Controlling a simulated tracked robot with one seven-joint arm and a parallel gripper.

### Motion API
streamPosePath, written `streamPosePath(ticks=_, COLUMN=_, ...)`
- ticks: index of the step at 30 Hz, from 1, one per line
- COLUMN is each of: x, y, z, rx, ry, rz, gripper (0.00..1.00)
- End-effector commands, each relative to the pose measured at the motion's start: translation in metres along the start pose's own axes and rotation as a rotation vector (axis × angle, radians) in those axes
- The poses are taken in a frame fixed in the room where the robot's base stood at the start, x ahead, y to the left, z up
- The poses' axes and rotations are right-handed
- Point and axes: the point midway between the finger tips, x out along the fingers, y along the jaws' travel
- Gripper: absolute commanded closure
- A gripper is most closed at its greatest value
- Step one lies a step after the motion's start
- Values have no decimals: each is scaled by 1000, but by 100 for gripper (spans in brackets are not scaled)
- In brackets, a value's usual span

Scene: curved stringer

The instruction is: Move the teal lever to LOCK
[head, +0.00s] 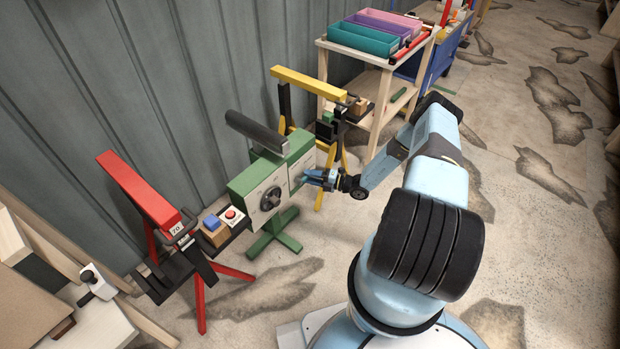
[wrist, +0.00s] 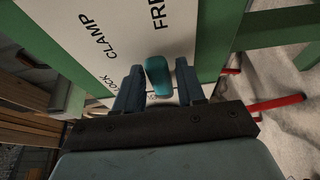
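The teal lever (wrist: 158,76) shows in the wrist view as a short rounded handle in front of a white panel (wrist: 135,30). The panel carries the words FREE, CLAMP and LOCK. LOCK is at the lower left, partly covered by the left finger. My gripper (wrist: 158,90) has one finger on each side of the lever. A narrow gap shows at the right finger; contact at the left one is unclear. The gripper looks open around the lever. In the head view my gripper (head: 313,178) is at the front of the green machine (head: 262,180), and the lever cannot be made out.
A red stand (head: 135,188) with a blue block and a red button (head: 231,213) is left of the machine. A yellow stand (head: 308,83) is behind it. A wooden shelf with coloured bins (head: 365,38) stands farther back. The floor at right is clear.

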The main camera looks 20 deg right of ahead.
Motion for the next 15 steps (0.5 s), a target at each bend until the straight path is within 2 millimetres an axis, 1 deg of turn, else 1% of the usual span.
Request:
streamPosePath(ticks=1, x=0, y=0, z=0, rx=0, ry=0, rz=0, gripper=66)
streamPosePath(ticks=11, x=0, y=-1, z=0, rx=0, ry=0, rz=-1, gripper=98)
streamPosePath(ticks=12, x=0, y=-1, z=0, rx=1, ry=0, rz=-1, gripper=100)
streamPosePath(ticks=15, x=0, y=-1, z=0, rx=1, ry=0, rz=-2, gripper=100)
